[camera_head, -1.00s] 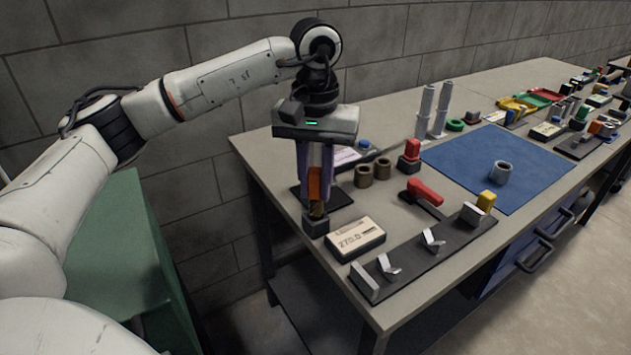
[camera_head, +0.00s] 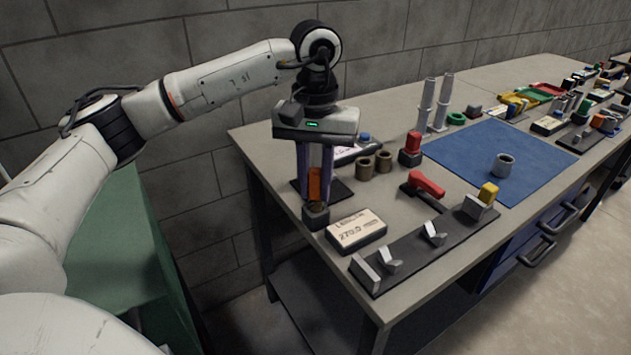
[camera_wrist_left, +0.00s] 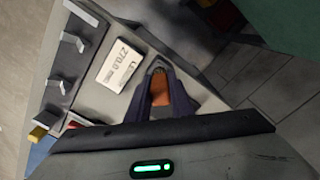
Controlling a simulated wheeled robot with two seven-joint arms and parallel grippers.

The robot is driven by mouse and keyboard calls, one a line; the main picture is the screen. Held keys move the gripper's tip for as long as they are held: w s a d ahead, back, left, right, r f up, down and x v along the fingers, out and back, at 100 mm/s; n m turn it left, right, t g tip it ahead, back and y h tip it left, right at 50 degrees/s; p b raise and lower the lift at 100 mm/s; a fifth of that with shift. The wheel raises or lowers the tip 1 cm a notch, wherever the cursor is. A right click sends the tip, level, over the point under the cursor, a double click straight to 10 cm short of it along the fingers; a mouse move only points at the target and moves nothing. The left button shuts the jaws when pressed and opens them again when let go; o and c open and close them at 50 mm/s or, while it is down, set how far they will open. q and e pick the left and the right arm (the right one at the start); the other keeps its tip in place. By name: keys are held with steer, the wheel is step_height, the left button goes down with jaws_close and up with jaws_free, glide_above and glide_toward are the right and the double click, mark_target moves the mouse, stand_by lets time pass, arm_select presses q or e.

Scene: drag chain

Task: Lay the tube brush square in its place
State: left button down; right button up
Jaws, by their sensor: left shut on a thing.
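My left gripper (camera_head: 316,196) points straight down over the near left corner of the bench. Its fingers are shut on an upright orange piece (camera_head: 315,183), which I take to be the tube brush's handle. The orange piece (camera_wrist_left: 161,93) also shows between the fingers in the left wrist view. Just below it is a small dark grey block (camera_head: 315,217) at the bench edge; I cannot tell whether the orange piece touches or sits in it. Any bristles are hidden. A dark strip with metal V-shaped cradles (camera_head: 410,255) lies to the right along the front edge. My right gripper is not in view.
A label block reading 270.0 (camera_head: 356,231) lies close beside the grey block. A dark pad (camera_head: 341,191) is behind the fingers. Brown rings (camera_head: 365,168), a red-handled clamp (camera_head: 427,184) and a blue mat (camera_head: 470,180) lie further right. A wall stands behind.

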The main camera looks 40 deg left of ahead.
arm_select(q)
steer(key=shift+f+b, duration=0.55)
steer(key=shift+f, duration=0.35)
stand_by(0.4)
steer(key=c, duration=1.5)
jaws_free()
